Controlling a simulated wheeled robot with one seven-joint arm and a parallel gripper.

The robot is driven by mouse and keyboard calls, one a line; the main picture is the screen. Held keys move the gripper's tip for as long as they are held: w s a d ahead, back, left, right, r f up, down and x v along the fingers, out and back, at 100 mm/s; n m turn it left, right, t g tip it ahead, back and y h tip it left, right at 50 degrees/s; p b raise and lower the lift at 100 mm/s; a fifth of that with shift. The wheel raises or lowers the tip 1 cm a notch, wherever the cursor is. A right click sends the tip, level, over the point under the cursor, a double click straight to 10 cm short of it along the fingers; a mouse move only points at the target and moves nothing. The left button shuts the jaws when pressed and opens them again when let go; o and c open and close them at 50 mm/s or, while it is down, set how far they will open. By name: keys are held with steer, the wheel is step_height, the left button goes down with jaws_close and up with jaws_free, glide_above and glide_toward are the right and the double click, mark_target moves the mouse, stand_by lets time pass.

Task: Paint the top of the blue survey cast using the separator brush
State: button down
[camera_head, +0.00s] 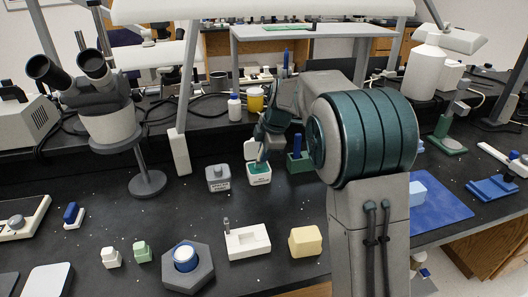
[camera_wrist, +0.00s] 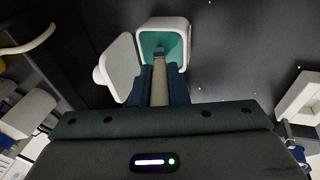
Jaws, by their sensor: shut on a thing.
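My gripper (camera_wrist: 160,85) is shut on the separator brush (camera_wrist: 159,78), a pale, narrow shaft between the dark fingers. The brush's dark tip reaches into the mouth of a white square pot (camera_wrist: 181,28) with a green inside. In the head view my gripper (camera_head: 262,150) is above this pot (camera_head: 259,180), and the arm partly hides it. I cannot tell whether the tip touches the bottom. A blue round piece (camera_head: 185,254) with a white band sits in a grey hexagonal base (camera_head: 199,272) at the front; it may be the blue survey cast.
A pale lid (camera_wrist: 122,68) lies beside the pot. A grey labelled jar (camera_head: 218,180) stands left of the pot, and a green holder (camera_head: 299,163) right of it. A white tray (camera_head: 247,243) and a yellow block (camera_head: 305,242) are in front. Microscope (camera_head: 110,115) stands left.

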stand_by(0.3)
steer(key=shift+r+p, duration=2.45)
steer(key=shift+r, duration=1.1)
steer(key=shift+f, duration=0.1)
